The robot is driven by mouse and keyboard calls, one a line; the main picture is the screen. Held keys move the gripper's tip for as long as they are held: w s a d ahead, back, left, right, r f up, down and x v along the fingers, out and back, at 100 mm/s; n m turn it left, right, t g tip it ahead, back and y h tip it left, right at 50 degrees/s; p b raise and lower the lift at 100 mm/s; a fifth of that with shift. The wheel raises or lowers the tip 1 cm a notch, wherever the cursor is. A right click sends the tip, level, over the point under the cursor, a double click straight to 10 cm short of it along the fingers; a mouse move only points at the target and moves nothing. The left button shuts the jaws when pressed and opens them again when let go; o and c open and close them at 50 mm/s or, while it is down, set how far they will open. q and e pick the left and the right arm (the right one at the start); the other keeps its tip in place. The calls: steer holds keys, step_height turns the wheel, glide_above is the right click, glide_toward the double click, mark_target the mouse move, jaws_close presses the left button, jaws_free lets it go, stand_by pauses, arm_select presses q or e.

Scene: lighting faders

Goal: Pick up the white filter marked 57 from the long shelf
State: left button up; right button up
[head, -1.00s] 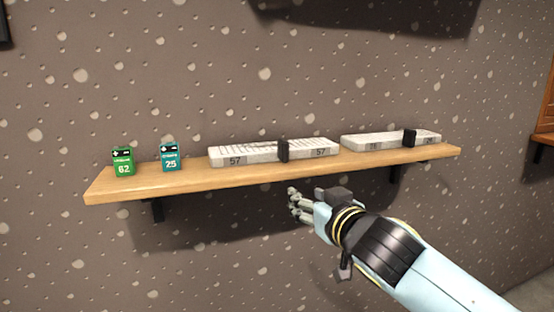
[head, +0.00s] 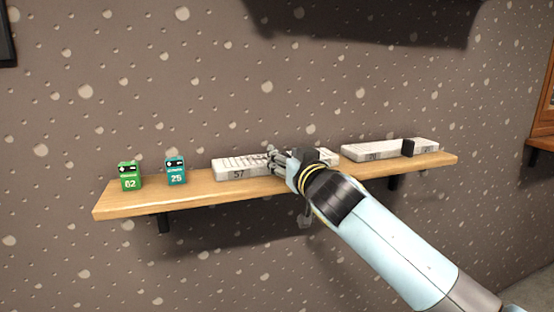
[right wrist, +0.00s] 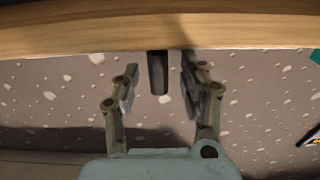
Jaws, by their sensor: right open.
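The white filter marked 57 (head: 238,168) lies flat on the long wooden shelf (head: 135,205), left of another white filter. Its 57 shows at the front left. My right gripper (head: 276,161) is in front of the filter's middle and hides part of it, including its black handle. In the right wrist view the gripper (right wrist: 157,85) is open, its fingers apart on either side of a black upright piece (right wrist: 158,72). I cannot tell whether they touch it. My left gripper is not in view.
A second white filter (head: 375,150) with a black handle (head: 407,147) lies to the right. A green box marked 62 (head: 130,177) and a teal box marked 25 (head: 176,171) stand to the left. The speckled wall is close behind.

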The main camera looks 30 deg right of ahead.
steer(key=shift+c, duration=0.4)
jaws_close()
